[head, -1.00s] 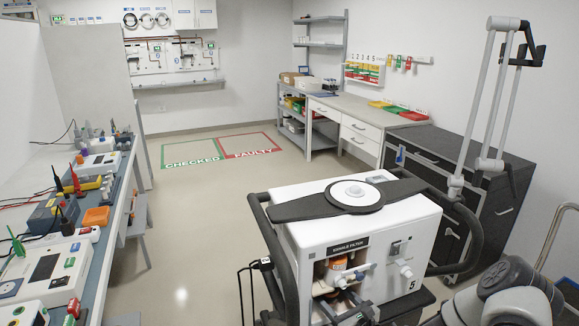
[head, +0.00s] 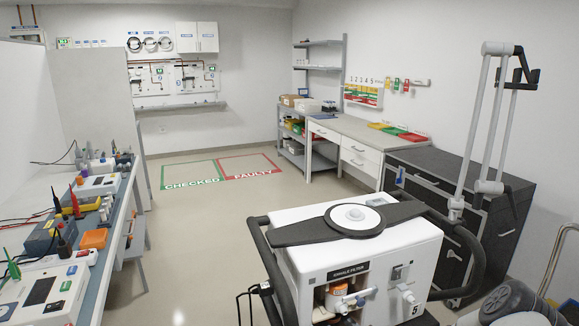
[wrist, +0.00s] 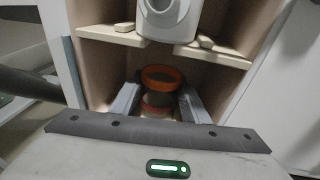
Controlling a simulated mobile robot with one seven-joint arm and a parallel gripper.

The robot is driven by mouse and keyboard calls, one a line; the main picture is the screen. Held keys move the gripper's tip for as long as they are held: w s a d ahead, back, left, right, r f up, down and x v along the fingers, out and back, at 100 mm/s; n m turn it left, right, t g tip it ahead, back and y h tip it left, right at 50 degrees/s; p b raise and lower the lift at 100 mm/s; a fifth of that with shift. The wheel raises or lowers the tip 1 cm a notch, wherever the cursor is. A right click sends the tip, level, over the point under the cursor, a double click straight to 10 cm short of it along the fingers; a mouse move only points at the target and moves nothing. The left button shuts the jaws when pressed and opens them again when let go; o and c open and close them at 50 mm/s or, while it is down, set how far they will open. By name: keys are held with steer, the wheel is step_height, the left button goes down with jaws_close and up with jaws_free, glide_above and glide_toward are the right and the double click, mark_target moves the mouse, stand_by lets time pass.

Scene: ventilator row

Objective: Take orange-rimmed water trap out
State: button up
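The orange-rimmed water trap (wrist: 162,78) is in the lower bay of the ventilator in the wrist view, upright, with a dark inside. My gripper (wrist: 161,98) reaches into this bay, one grey finger on each side of the trap. The fingers are very close to the trap's sides; I cannot tell whether they press on it. The trap's lower end is partly hidden behind my gripper's body. My gripper is below that picture's edge.
A white port (wrist: 166,15) hangs just above the trap, between wooden shelf pieces (wrist: 110,36). The bay's side walls are close to my fingers. The left bench (head: 95,250) is crowded with devices. CHECKED (head: 190,175) and FAULTY (head: 250,167) floor areas are empty.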

steer(key=shift+s+a+r, duration=0.1)
steer(key=shift+a+r, duration=0.1)
steer(key=shift+c, duration=0.4)
steer(key=shift+a+r+p, duration=0.1)
steer(key=shift+r+p, duration=0.3)
steer(key=shift+p, duration=0.15)
steer(key=shift+s+d+p, duration=0.3)
steer(key=shift+s+d, duration=0.1)
steer(key=shift+s, duration=0.2)
steer(key=shift+s+a+f+p+v, duration=0.2)
steer(key=shift+p+v, duration=0.35)
steer(key=shift+v, duration=1.35)
steer(key=shift+s+a+f+p+v, duration=0.1)
steer(key=shift+a+f+p+v, duration=0.3)
steer(key=shift+v, duration=1.55)
steer(key=shift+s+a+f+p+v, duration=0.15)
steer(key=shift+p+v, duration=0.5)
steer(key=shift+v, duration=1.25)
